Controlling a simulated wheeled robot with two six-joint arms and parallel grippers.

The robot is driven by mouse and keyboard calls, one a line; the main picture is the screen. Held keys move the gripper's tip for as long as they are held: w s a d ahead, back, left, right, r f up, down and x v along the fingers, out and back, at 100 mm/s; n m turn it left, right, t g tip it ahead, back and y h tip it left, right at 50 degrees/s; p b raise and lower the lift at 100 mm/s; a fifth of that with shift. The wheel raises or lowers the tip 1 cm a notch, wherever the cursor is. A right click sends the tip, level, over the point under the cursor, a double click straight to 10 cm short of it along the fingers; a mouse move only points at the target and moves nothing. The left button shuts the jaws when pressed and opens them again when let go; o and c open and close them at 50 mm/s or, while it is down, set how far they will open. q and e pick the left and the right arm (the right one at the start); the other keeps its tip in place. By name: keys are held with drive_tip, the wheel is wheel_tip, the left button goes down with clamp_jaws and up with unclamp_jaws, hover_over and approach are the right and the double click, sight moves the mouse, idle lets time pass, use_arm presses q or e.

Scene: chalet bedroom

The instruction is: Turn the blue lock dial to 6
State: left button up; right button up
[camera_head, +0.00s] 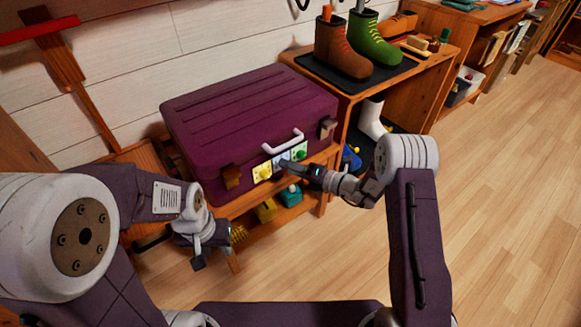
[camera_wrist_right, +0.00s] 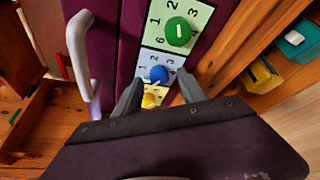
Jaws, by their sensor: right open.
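A purple suitcase (camera_head: 240,115) lies on a low wooden bench, with a yellow dial (camera_head: 264,172), a blue dial panel (camera_head: 279,159) and a green dial (camera_head: 301,155) on its front. In the right wrist view the blue dial (camera_wrist_right: 159,74) sits on a pale numbered plate between the green dial (camera_wrist_right: 178,32) and yellow dial (camera_wrist_right: 148,100). My right gripper (camera_wrist_right: 159,82) is open, its fingers on either side of the blue dial; contact is unclear. The dial's pointing number is too small to read.
The white suitcase handle (camera_head: 284,141) stands out just above the dials. A yellow item (camera_head: 266,210) and a teal item (camera_head: 291,195) sit on the shelf below. A wooden shoe rack (camera_head: 400,75) with boots stands to the right. The floor at the right is clear.

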drive_tip(key=p+v, duration=0.3)
drive_tip(key=v, duration=0.5)
drive_tip(key=shift+s+d, duration=0.15)
drive_tip(key=shift+d, duration=0.1)
